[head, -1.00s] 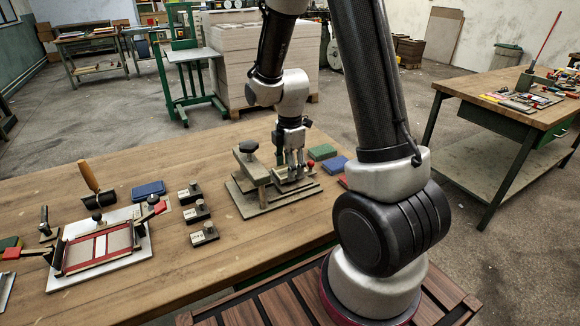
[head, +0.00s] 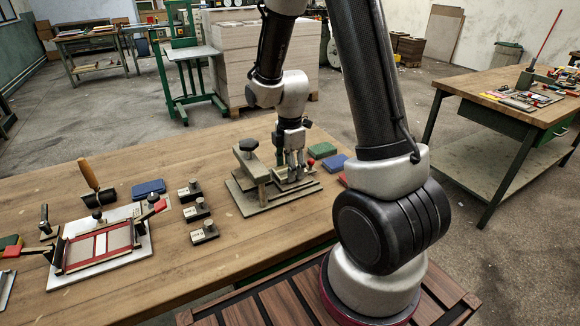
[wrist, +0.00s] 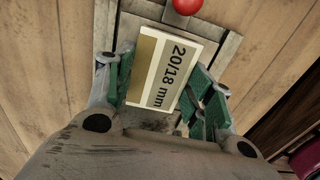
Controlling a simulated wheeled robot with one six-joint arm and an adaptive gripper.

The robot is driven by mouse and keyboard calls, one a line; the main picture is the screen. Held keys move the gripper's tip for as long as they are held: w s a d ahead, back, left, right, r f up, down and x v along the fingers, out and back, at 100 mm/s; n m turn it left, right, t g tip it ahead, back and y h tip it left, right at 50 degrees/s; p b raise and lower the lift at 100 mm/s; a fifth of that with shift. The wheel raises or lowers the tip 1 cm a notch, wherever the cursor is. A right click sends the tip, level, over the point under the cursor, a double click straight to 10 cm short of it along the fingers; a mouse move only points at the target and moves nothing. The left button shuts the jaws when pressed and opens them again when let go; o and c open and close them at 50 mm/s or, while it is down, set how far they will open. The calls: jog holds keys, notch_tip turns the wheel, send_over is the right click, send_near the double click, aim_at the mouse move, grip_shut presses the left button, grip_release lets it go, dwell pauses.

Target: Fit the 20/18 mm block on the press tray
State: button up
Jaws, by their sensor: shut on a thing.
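The block labelled 20/18 mm (wrist: 170,72) shows in the wrist view as a pale-topped block with a tan band along one side. My gripper (wrist: 163,85) is shut on it, with green-padded fingers at its left and right sides. In the head view my gripper (head: 292,168) is low over the press tray (head: 262,205), a flat grey-brown base at the middle of the bench. The fingers mostly hide the block there. The tray also shows under the block in the wrist view (wrist: 228,48). I cannot tell whether the block touches it.
A clamp with a black knob (head: 249,145) stands left of my gripper on the press. A red ball knob (head: 311,162) is close on its right. Several small labelled blocks (head: 204,233) stand to the left.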

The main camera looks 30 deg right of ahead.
dwell(0.3)
jog(key=o, duration=1.1)
notch_tip(320, 180, up, 12)
